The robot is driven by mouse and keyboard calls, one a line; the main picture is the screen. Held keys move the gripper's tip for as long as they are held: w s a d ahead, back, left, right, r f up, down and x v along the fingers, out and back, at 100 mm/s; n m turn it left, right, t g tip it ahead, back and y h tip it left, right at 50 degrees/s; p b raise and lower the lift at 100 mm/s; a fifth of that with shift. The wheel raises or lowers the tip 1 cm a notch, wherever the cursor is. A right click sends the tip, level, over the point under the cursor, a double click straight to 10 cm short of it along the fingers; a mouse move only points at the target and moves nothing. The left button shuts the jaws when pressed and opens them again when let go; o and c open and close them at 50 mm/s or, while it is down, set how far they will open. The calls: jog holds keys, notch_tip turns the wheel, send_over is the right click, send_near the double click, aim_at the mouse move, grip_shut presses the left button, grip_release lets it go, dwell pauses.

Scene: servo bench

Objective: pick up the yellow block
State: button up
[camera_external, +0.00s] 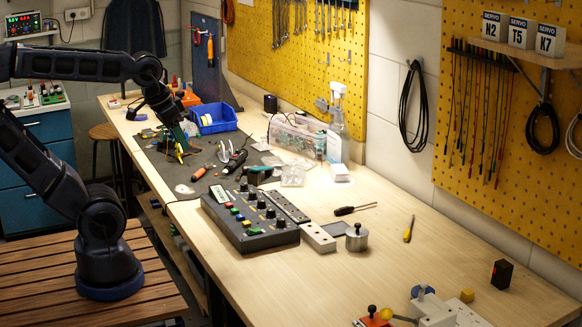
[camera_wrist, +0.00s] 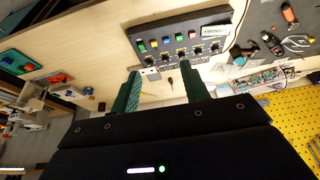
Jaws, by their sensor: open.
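My gripper (camera_external: 180,152) is over the dark mat at the far left part of the bench, well away from the block. In the wrist view my gripper (camera_wrist: 158,70) shows two green fingers spread apart with nothing between them.
A black control box (camera_external: 250,215) with coloured buttons stands mid-bench; it also shows in the wrist view (camera_wrist: 180,40).

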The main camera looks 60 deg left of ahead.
jog(key=w+a+r+n+g, duration=0.1)
jog(key=w+a+r+n, duration=0.25)
jog(key=w+a, duration=0.65)
jog(key=w+a+r+n+g, duration=0.1)
jog(key=w+a+r+n, duration=0.45)
jog(key=w, duration=0.85)
jog(key=w+a+f+m, duration=0.1)
jog(key=w+a+f, duration=0.15)
jog(key=a, duration=0.35)
jog(key=w+a+f, duration=0.1)
jog(key=w+a, duration=0.3)
jog(key=a, duration=0.1)
jog(key=w+a+f+n+g, duration=0.15)
jog(key=a+f, duration=0.35)
jog(key=a, duration=0.5)
jog(key=w+a+f+n, duration=0.25)
jog(key=a+f, duration=0.25)
jog(key=a, duration=0.5)
jog(key=w+a+f+n+g, duration=0.1)
jog(key=w+a+f, duration=0.3)
jog(key=a, duration=0.6)
jog(key=s+a+f+n, duration=0.2)
jog(key=s+a+f, duration=0.1)
jog(key=a+f, duration=0.75)
jog(key=f, duration=1)
jog(key=shift+w+a, duration=0.25)
jog(key=shift+a, duration=0.15)
grip_shut()
